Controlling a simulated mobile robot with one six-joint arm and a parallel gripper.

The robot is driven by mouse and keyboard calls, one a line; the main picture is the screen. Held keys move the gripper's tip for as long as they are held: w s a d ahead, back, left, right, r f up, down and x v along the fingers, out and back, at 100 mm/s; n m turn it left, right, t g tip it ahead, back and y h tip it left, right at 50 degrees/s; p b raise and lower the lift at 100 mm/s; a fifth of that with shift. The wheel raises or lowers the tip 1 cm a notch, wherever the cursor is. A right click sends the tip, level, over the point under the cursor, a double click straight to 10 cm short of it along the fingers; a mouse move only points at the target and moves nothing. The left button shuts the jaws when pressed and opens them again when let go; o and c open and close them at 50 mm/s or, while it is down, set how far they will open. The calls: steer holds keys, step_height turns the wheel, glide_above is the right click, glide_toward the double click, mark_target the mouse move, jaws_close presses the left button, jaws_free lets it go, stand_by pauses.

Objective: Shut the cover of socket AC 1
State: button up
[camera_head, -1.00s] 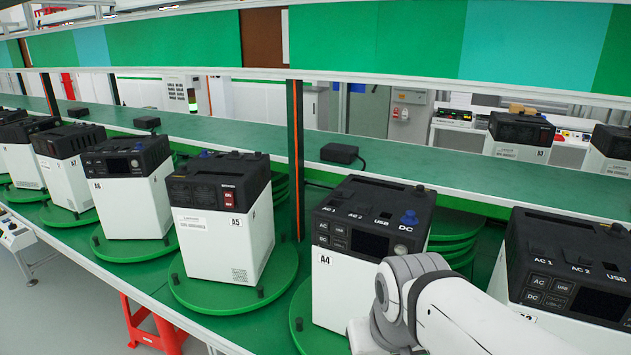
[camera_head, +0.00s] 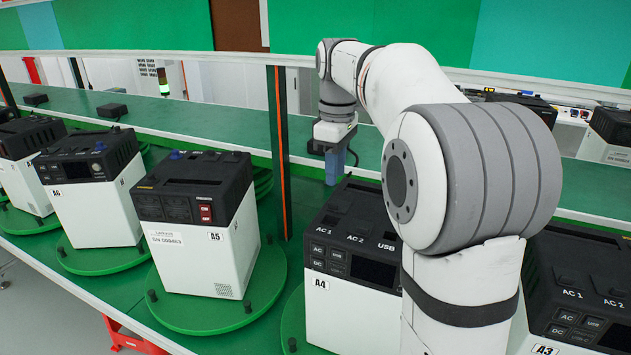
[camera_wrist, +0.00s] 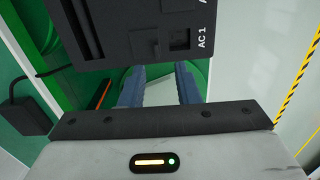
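The power unit A4 (camera_head: 333,318) is a white box with a black top, standing partly behind my arm. The AC 1 label (camera_head: 326,229) is at the left of its top, with the socket just behind it. In the wrist view the AC 1 socket (camera_wrist: 180,39) shows as a small dark square beside its label. My gripper (camera_head: 336,168) is beyond the unit's back left edge, fingers pointing down. In the wrist view my gripper (camera_wrist: 158,86) has two blue fingers apart, with nothing between them.
Unit A5 (camera_head: 228,260) stands on a green turntable to the left, and A3 (camera_head: 575,290) to the right. An upright post (camera_head: 281,150) rises left of my gripper. A black adapter (camera_wrist: 27,116) with a cable lies on the green shelf behind.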

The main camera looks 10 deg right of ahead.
mark_target(333, 203)
steer(key=shift+w+d, duration=0.1)
steer(key=shift+w, duration=0.35)
steer(key=shift+f, duration=0.3)
step_height(333, 203, down, 7)
steer(key=shift+r+p, duration=0.1)
steer(key=shift+p, duration=0.2)
steer(key=shift+c, duration=0.3)
jaws_close()
